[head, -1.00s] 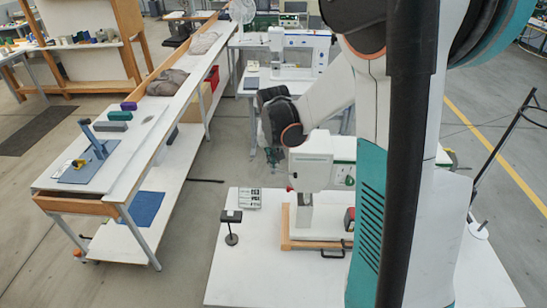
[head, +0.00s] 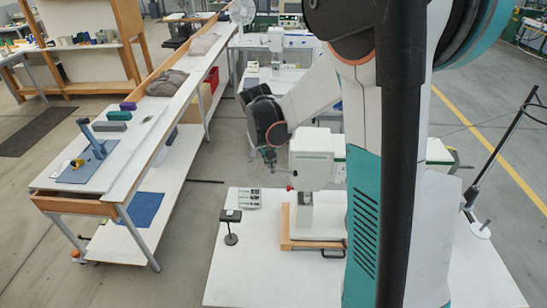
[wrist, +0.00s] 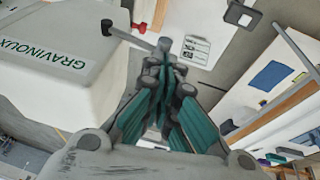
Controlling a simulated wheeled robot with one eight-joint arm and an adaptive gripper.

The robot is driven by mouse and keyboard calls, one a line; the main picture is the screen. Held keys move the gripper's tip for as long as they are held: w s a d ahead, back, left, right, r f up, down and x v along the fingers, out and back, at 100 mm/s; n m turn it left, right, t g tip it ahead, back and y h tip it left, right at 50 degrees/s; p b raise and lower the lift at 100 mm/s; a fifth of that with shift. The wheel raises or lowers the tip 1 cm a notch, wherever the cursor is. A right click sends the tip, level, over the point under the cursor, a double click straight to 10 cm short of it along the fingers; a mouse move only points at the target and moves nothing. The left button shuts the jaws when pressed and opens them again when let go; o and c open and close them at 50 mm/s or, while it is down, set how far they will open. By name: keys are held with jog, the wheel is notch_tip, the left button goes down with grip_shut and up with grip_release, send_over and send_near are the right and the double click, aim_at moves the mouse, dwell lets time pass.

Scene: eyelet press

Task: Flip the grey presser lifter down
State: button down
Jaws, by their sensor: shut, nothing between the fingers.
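The white eyelet press (head: 311,160) stands on the white table, with its lettered head (wrist: 60,60) filling the left of the wrist view. A grey bar, which looks like the presser lifter (wrist: 131,38), sticks out from the head towards my fingertips, with a dark end at its left. My gripper (wrist: 164,50) is shut and empty, its teal fingers together at the bar's right end. I cannot tell whether they touch it.
A small black stand (head: 231,226) and a printed card (head: 248,198) are on the white table (head: 250,275), left of the press. A long bench (head: 140,150) stands further left, across a floor gap.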

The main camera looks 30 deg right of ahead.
jog(key=shift+w+a+f+n+g+h+b, duration=0.1)
jog(key=shift+w+a+f+g+h+b, duration=0.25)
jog(key=shift+f+b, duration=0.65)
jog(key=shift+a+f+n+g+h+b, duration=0.15)
jog(key=shift+f+h+b, duration=0.45)
jog(key=shift+b, duration=0.6)
jog(key=shift+w+a+f+n+g+h+b, duration=0.1)
jog(key=shift+w+a+f+g+h+b, duration=0.2)
jog(key=shift+f+b, duration=0.7)
jog(key=shift+s+r, duration=0.1)
jog(key=w+a+p+v, duration=0.1)
jog(key=w+v, duration=0.1)
jog(key=v, duration=1.1)
jog(key=shift+w+a+p, duration=0.15)
jog(key=shift+a+p, duration=0.25)
jog(key=shift+a, duration=0.05)
jog(key=shift+f, duration=0.2)
